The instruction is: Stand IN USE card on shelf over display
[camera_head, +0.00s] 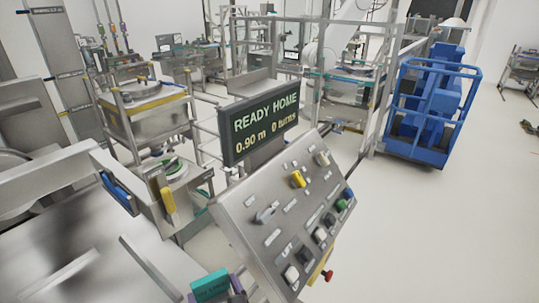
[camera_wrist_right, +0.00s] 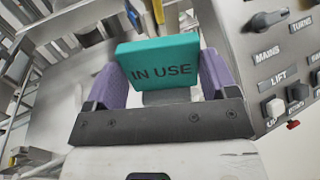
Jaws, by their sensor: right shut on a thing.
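The teal IN USE card (camera_head: 210,285) is at the bottom edge of the head view, in front of the control panel. In the right wrist view the card (camera_wrist_right: 160,66) stands upright, lettering facing the camera. My right gripper (camera_head: 213,292) is shut on it, with purple fingers at both sides of the card in the wrist view (camera_wrist_right: 160,85). The display (camera_head: 262,122) reads READY HOME, 0.90 m, 0 turns, above the panel. A grey metal ledge or plate (camera_head: 250,82) shows at the display's top; I see no card on it. My left gripper is not in view.
The sloped control panel (camera_head: 250,215) with knobs, buttons and a red knob (camera_head: 328,275) lies between the card and the display. A metal bin structure with a yellow handle (camera_head: 168,200) stands left. A blue caged machine (camera_head: 430,110) is at back right.

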